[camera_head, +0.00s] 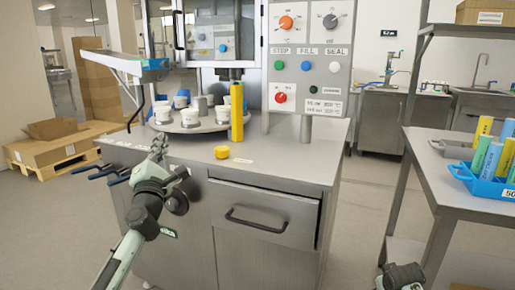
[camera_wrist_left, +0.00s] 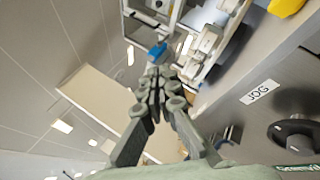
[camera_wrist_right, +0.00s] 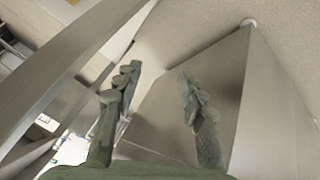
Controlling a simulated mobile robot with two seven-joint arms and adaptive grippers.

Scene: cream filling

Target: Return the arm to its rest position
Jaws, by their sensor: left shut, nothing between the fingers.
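My left gripper (camera_head: 158,146) is raised in front of the machine's left front edge in the head view. In the left wrist view its fingers (camera_wrist_left: 158,82) are together with nothing between them. My right arm shows only in part at the lower right of the head view (camera_head: 402,277), low between the machine and the side table. In the right wrist view the right gripper's fingers (camera_wrist_right: 158,95) stand apart with nothing between them.
The filling machine's cabinet (camera_head: 265,195) fills the middle, with a turntable (camera_head: 190,126) of white cups, a yellow tube (camera_head: 237,112) and a yellow cap (camera_head: 222,152). A side table (camera_head: 450,178) at right bears a blue crate (camera_head: 480,186) of tubes.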

